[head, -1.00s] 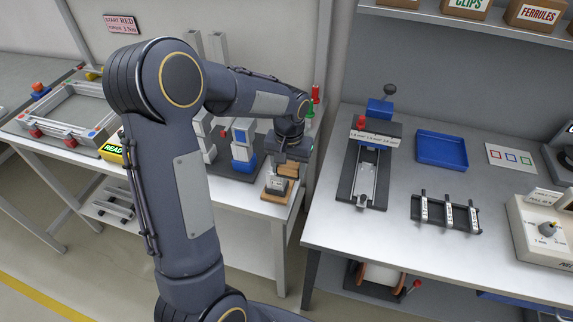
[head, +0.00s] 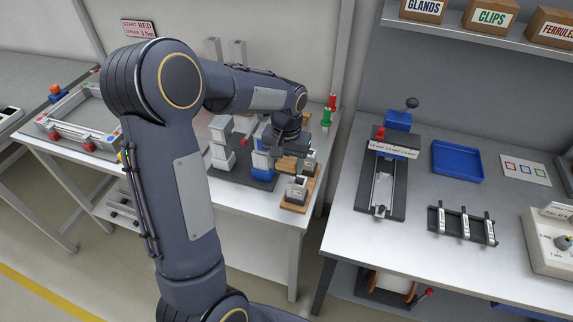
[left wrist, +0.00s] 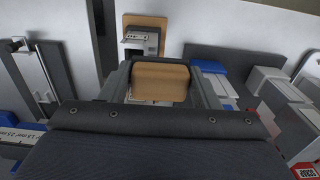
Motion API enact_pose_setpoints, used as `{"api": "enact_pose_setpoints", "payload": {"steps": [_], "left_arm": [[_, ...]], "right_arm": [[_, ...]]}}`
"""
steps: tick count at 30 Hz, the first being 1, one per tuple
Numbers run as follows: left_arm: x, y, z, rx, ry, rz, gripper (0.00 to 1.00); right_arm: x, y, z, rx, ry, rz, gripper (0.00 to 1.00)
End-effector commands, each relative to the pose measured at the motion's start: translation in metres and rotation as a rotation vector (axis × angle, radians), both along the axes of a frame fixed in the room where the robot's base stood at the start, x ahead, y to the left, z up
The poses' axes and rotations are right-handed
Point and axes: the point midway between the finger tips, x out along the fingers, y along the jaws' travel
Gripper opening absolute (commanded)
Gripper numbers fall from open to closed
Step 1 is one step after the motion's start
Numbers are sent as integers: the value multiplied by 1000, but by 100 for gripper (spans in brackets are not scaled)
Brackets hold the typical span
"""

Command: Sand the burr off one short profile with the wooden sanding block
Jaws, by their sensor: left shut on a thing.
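My left gripper (head: 289,150) is shut on the wooden sanding block (head: 287,164), over the middle bench. In the left wrist view the tan block (left wrist: 160,80) sits between the two fingers. Two small wooden bases hold short pale profile pieces: the front one (head: 296,190) stands clear in front of the gripper, the rear one (head: 312,160) just right of it. In the left wrist view one wooden base (left wrist: 147,21) shows beyond the block. Whether the block touches anything is unclear, and no burr can be made out. My right gripper is out of view.
Blue and white blocks (head: 262,162) stand on a dark mat close left of the gripper. Red and green pegs (head: 328,112) stand behind. The right bench holds a clamp fixture (head: 382,185), a blue tray (head: 457,161) and a rack (head: 462,224). A gap separates the benches.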

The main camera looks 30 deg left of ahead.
Motion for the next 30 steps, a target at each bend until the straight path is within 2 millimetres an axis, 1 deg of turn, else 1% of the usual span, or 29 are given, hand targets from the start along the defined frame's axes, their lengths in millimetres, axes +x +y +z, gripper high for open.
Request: {"api": "enact_pose_setpoints", "payload": {"steps": [1,13,16,30], "left_arm": [[0,1,9,0,-2,1,34],[0,3,44,0,-2,0,34],[0,3,46,0,-2,0,34],[0,3,46,0,-1,0,34]], "right_arm": [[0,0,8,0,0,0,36],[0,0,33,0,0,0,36],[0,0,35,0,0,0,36],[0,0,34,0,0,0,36]]}}
